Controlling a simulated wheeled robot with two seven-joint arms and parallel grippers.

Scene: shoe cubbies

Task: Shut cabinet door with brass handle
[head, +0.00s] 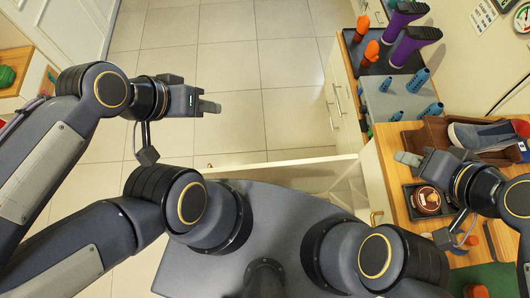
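A pale cabinet door (275,163) stands open in the head view, seen edge-on from above. It sticks out to the left from the cabinet row, just in front of my base. A small brass-coloured spot (209,166) shows near its free left end. A brass handle (376,217) shows on the cabinet front under the wooden top. My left gripper (209,107) is above the floor, beyond the door's free end in the picture, apparently empty. My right gripper (407,158) is above the wooden top, beside a brown shoe box. The finger gaps of both grippers are not clear.
The wooden top (390,185) carries a shoe box (435,135) with a shoe (485,135) and a dark tray (408,200) with a round brown item. Purple boots (412,45) stand farther back. Tiled floor (265,70) is clear between the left gripper and the cabinets.

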